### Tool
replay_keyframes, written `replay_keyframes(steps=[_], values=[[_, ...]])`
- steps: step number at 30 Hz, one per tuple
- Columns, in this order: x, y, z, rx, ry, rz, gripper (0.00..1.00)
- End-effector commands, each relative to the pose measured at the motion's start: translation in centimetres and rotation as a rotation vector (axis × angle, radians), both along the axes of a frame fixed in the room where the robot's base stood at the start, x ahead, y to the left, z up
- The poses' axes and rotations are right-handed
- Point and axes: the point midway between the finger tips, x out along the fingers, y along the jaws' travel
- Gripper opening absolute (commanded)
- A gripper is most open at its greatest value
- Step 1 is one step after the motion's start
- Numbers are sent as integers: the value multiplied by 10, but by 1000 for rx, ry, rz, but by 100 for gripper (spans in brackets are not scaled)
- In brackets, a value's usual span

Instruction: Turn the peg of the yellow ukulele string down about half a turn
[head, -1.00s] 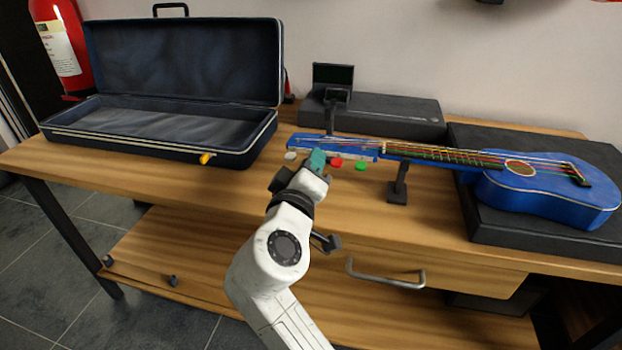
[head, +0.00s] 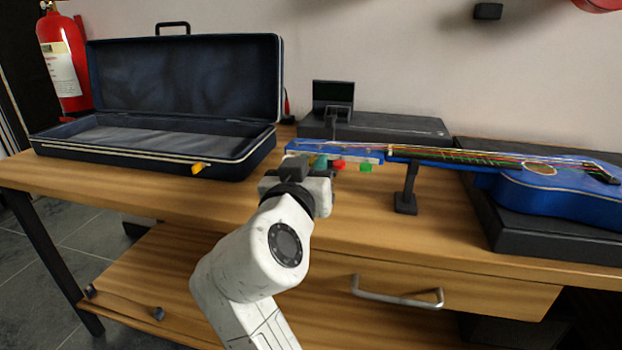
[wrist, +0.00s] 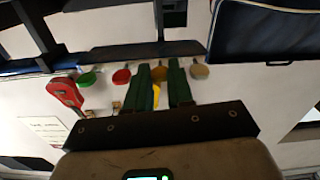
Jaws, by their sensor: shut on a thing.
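The blue ukulele (head: 548,196) lies at the right, its neck pointing left and its headstock (head: 372,155) over the table. My gripper (head: 320,162) is at the headstock's underside, mostly hidden by my wrist in the head view. In the wrist view its green fingers (wrist: 164,84) are shut on the yellow peg (wrist: 156,96), which shows as a yellow sliver between them. The red peg (wrist: 121,76) and green peg (wrist: 87,79) are to the left, the cream peg (wrist: 200,71) to the right. The yellow peg is hidden in the head view.
An open dark blue case (head: 150,165) with a yellow latch stands at the left. A black neck stand (head: 407,195) is right of my gripper. A small dark screen (head: 333,95) stands behind the headstock. The table front (head: 150,195) below the case is clear.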

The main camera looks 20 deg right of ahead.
Motion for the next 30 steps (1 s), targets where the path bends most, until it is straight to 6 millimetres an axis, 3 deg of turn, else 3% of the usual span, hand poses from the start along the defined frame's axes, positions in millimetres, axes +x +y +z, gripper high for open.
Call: replay_keyframes(steps=[23, 24, 27, 30], values=[[0, 0, 0, 88, -64, -1, 0], [0, 0, 0, 88, -64, 0, 24], [0, 0, 0, 87, -63, 0, 33], [0, 0, 0, 87, -63, 0, 33]])
